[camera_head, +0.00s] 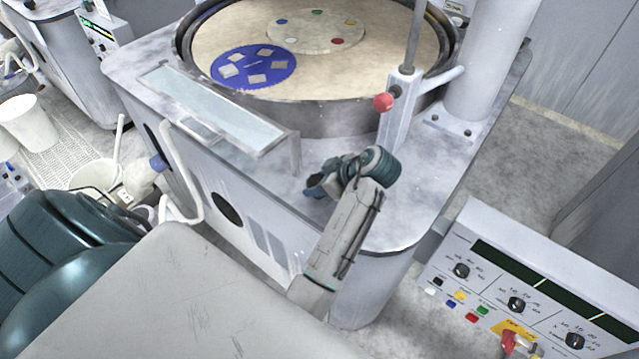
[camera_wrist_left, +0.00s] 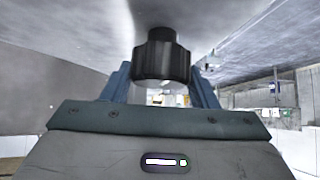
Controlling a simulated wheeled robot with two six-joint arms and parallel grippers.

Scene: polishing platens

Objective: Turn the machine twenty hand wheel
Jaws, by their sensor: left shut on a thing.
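In the left wrist view, the two blue fingers of the left gripper (camera_wrist_left: 162,88) stand on either side of a dark, ridged knob, which I take for the hand wheel (camera_wrist_left: 162,58). The fingers are shut on it. In the head view I cannot make out the hand wheel apart from the gripper and wrist. My right gripper is not in view.
The machine carries a round beige platen (camera_head: 350,75) with a blue disc (camera_head: 252,67) on it. A control console (camera_head: 490,230) stands at the lower right. A white bucket (camera_head: 95,174) is on the left.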

